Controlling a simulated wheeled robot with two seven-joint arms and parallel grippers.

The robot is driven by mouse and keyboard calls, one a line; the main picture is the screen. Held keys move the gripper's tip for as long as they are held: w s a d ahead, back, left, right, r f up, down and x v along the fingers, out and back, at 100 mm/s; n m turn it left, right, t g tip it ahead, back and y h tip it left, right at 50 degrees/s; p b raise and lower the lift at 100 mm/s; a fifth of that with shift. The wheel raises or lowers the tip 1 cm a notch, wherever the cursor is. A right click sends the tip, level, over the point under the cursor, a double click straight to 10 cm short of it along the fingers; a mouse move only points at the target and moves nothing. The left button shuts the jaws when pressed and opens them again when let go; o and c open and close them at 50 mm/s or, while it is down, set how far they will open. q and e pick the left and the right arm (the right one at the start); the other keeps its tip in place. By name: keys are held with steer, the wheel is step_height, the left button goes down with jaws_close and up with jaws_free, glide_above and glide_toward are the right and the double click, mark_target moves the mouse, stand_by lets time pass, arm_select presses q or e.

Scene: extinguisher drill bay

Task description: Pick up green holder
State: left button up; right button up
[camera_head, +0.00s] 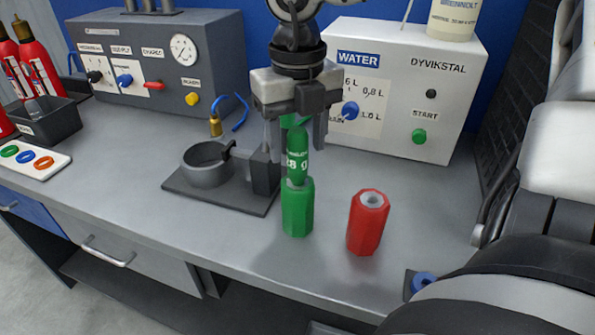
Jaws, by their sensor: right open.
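The green holder (297,210) stands upright on the grey bench top near the middle of the view. A smaller green cartridge with white print (298,160) stands upright in its top. My right gripper (298,140) points down from above, with its fingers apart on either side of the cartridge's upper part, above the holder. I cannot tell whether the fingers touch the cartridge. My left gripper is not in view.
A red hexagonal holder (366,228) stands close to the right. A dark clamp stand with a ring (206,160) is just left. A white water box (440,95) and a grey gauge box (150,65) stand behind. The bench's front edge is near.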

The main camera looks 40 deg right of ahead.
steer(key=shift+f, duration=0.3)
jaws_close()
steer(key=shift+r, duration=0.15)
stand_by(1.1)
